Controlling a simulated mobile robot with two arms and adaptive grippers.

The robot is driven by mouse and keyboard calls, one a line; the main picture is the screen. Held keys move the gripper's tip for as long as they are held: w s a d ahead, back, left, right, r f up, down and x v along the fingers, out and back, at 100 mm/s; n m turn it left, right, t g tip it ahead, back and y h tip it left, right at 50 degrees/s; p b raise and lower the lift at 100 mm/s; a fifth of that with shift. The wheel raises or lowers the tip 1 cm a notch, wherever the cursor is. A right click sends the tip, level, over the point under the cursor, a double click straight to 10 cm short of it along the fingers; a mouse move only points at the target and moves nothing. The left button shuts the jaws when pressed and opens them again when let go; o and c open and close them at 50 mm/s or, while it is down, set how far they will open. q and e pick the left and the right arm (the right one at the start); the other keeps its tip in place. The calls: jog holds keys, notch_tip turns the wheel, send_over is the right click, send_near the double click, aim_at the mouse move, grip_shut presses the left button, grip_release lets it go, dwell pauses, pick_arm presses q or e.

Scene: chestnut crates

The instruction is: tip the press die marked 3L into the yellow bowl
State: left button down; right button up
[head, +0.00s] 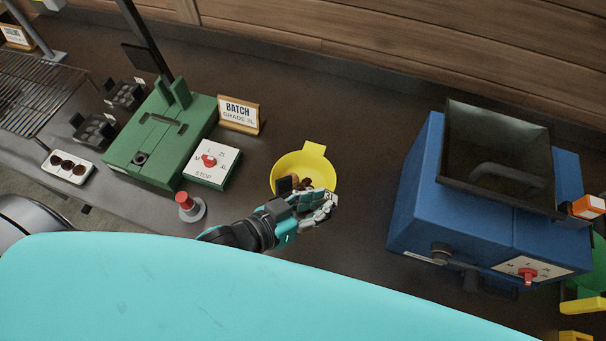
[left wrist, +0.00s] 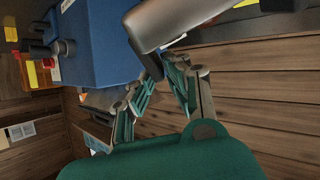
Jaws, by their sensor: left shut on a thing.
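The yellow bowl (head: 302,162) stands on the dark counter in the middle of the head view. Small dark brown lumps show in the bowl beside the fingers. Two black dies (head: 124,95) with cups and small tags stand at the left. My right gripper is not in view.
A green press (head: 160,135) with a dial box and red button (head: 187,203) stands left of the bowl. A blue machine (head: 420,190) with a dark hopper stands right. A batch sign (head: 239,113) is behind. A white tray (head: 50,162) and wire rack (head: 40,90) are far left.

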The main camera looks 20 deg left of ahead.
pick_arm(q)
jog(key=shift+w+a+r+p, duration=0.1)
jog(key=shift+w+r+p, duration=0.2)
jog(key=shift+w+p, duration=0.15)
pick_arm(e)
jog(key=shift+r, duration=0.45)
pick_arm(q)
jog(key=shift+w+a+r+n, duration=0.1)
jog(key=shift+w+n, duration=0.15)
jog(key=shift+n, duration=0.15)
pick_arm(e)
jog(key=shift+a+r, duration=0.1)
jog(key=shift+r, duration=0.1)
pick_arm(q)
jog(key=shift+w+r+g+p, duration=0.15)
jog(key=shift+g+p, duration=0.15)
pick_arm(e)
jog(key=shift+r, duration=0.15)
